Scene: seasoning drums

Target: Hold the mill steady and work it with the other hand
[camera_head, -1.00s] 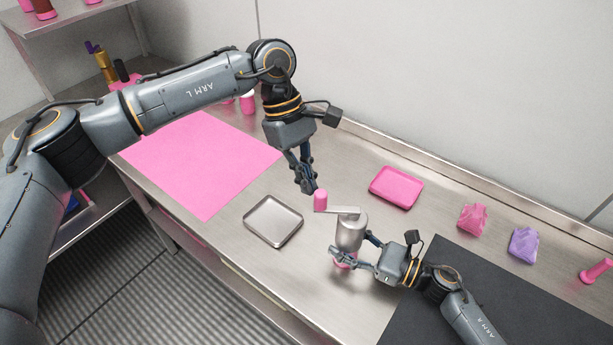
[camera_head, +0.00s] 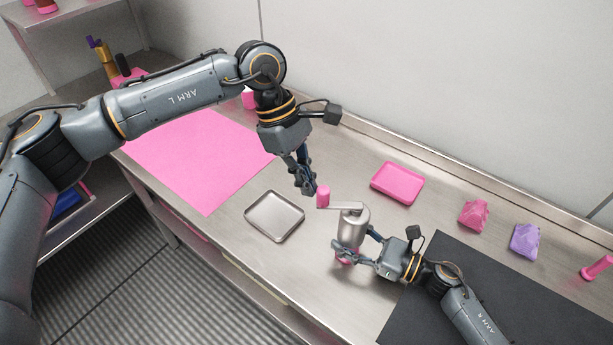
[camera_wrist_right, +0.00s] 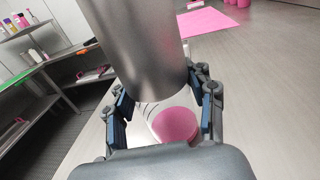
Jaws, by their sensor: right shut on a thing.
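The mill (camera_head: 354,226) is a silver upright cylinder with a pink base (camera_head: 347,258). A metal crank arm on its top ends in a pink knob (camera_head: 323,197) to the left. My right gripper (camera_head: 348,246) is shut around the mill's lower part. The right wrist view shows the metal body (camera_wrist_right: 140,50) and the pink base (camera_wrist_right: 174,124) between its fingers. My left gripper (camera_head: 308,190) points down beside the knob, on its left. Its fingers overlap in view, so I cannot tell their opening or whether they touch the knob.
An empty metal tray (camera_head: 274,217) lies left of the mill. A pink tray (camera_head: 397,184) lies behind it. Pink (camera_head: 474,214) and purple (camera_head: 525,240) packets stand to the right, behind a dark mat (camera_head: 460,290). A pink mat (camera_head: 195,160) covers the left counter.

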